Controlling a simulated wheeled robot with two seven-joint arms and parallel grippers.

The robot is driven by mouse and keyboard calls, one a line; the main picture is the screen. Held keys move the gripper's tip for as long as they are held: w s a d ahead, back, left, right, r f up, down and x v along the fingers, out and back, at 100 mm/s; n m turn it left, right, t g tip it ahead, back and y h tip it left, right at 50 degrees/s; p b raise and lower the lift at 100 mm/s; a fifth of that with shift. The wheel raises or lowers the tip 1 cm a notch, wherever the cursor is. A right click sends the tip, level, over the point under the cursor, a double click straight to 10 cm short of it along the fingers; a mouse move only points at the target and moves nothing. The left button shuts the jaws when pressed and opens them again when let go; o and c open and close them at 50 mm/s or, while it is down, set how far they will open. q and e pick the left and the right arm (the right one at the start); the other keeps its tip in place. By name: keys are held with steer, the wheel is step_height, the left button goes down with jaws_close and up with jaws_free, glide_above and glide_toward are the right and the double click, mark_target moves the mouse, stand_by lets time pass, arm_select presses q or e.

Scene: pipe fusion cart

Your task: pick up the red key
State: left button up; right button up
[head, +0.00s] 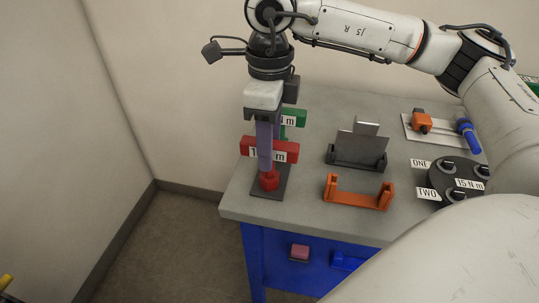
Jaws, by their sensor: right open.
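The red key (285,152) stands upright near the left edge of the grey bench top, with a crossbar handle, a white label and a red foot on a dark plate (268,193). The label is partly covered, and its number cannot be read in full. My right gripper (265,168) points down in front of the key's handle and hides its middle. It is open; whether the fingers touch the key cannot be told. A green key (294,118) stands just behind, partly hidden by the gripper. My left gripper is not in view.
An orange cradle (357,197) and a dark holder with a grey plate (359,150) stand to the right. Further right are a round black unit (447,180) with ONE and TWO labels and a board with an orange clamp (422,122). The bench's left edge is close to the key.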

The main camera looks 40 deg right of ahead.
steer(key=shift+f+b, duration=0.3)
stand_by(0.5)
steer(key=shift+r, duration=0.1)
jaws_close()
